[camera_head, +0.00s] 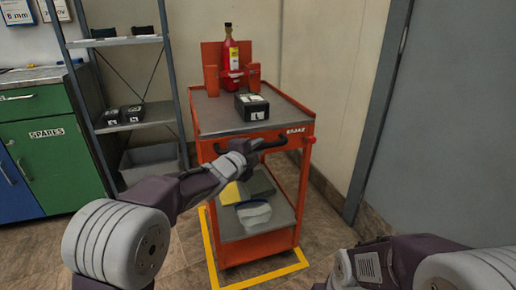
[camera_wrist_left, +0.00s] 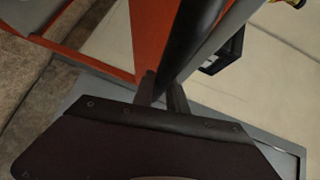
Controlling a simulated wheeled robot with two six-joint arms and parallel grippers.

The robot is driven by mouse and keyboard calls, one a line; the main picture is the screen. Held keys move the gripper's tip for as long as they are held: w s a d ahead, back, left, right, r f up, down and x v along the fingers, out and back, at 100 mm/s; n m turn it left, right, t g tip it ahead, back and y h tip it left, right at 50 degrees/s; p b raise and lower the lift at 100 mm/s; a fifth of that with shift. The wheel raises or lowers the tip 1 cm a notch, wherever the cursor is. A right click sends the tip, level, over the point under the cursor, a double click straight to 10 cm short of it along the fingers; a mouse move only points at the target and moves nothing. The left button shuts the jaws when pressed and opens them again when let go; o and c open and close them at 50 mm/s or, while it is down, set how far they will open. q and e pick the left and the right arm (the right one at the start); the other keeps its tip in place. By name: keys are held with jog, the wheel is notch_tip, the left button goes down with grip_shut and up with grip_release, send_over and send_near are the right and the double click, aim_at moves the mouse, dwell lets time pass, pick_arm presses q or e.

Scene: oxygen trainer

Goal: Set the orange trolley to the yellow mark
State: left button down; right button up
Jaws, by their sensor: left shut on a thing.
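The orange trolley (camera_head: 258,245) stands upright with its front lower edge inside the yellow floor outline (camera_head: 208,250). The outline's left and front lines show; its far side is hidden behind the trolley. A black push handle (camera_head: 272,146) runs across the trolley's near side. My left gripper (camera_head: 252,149) is shut on this handle near its left part. In the left wrist view the dark handle bar (camera_wrist_left: 192,40) runs between the fingers (camera_wrist_left: 165,90). Of my right arm only links show at the lower right.
A red bottle (camera_head: 230,58) and a black box (camera_head: 252,106) ride on the trolley's top. A white bundle (camera_head: 254,213) lies on its lower shelf. A grey rack (camera_head: 133,124) and green cabinet (camera_head: 52,155) stand left. A wall is close behind, a grey door (camera_head: 450,130) right.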

dwell(0.3)
pick_arm(q)
jog(key=c, duration=1.3)
grip_release()
jog(key=p+v, duration=0.2)
jog(key=v, duration=0.7)
jog(key=shift+s, duration=0.1)
